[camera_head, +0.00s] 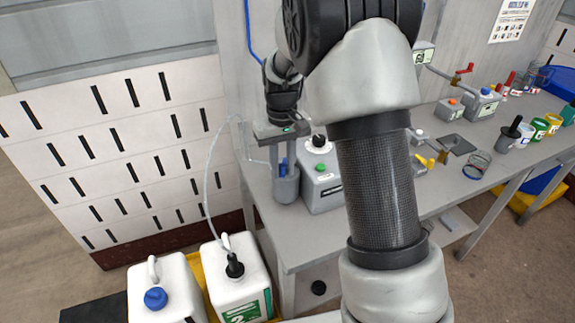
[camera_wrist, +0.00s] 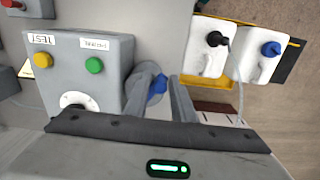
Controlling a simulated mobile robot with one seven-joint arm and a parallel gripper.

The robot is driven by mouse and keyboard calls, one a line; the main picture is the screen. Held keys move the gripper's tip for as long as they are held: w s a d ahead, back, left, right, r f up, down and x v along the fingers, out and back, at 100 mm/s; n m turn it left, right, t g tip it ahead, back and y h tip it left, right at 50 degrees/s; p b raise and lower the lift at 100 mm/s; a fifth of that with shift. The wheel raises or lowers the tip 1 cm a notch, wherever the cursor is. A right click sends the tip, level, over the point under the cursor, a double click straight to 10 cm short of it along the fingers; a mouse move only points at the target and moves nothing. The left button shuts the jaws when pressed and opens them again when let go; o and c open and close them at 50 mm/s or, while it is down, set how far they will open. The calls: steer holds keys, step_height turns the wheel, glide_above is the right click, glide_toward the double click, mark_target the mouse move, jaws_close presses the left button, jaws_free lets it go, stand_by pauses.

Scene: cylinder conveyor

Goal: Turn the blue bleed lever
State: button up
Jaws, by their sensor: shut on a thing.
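The blue bleed lever (camera_wrist: 157,86) sits on top of a small grey cylindrical housing (camera_head: 286,188), left of a grey control box (camera_head: 322,180) on the bench. In the head view the lever (camera_head: 282,164) shows only as a small blue patch under my gripper (camera_head: 281,158). My gripper points down over the housing, its fingers around the lever. In the wrist view my gripper (camera_wrist: 162,90) has a finger on each side of the blue lever and is shut on it. The lever's exact angle is partly hidden by the fingers.
The control box has green and yellow buttons. Cups and small cans (camera_head: 525,130) stand at the bench's right. My arm hides the bench middle.

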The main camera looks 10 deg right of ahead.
steer(key=shift+w+a+r, duration=0.1)
steer(key=shift+w+a, duration=0.05)
steer(key=shift+w, duration=0.05)
steer(key=shift+o, duration=0.7)
steer(key=shift+w+a, duration=0.4)
steer(key=shift+a, duration=0.2)
steer(key=shift+w, duration=0.1)
steer(key=shift+w+a+p, duration=0.3)
steer(key=shift+w+p, duration=0.15)
steer(key=shift+w, duration=0.05)
steer(key=shift+c, duration=0.3)
steer(key=shift+d, duration=0.1)
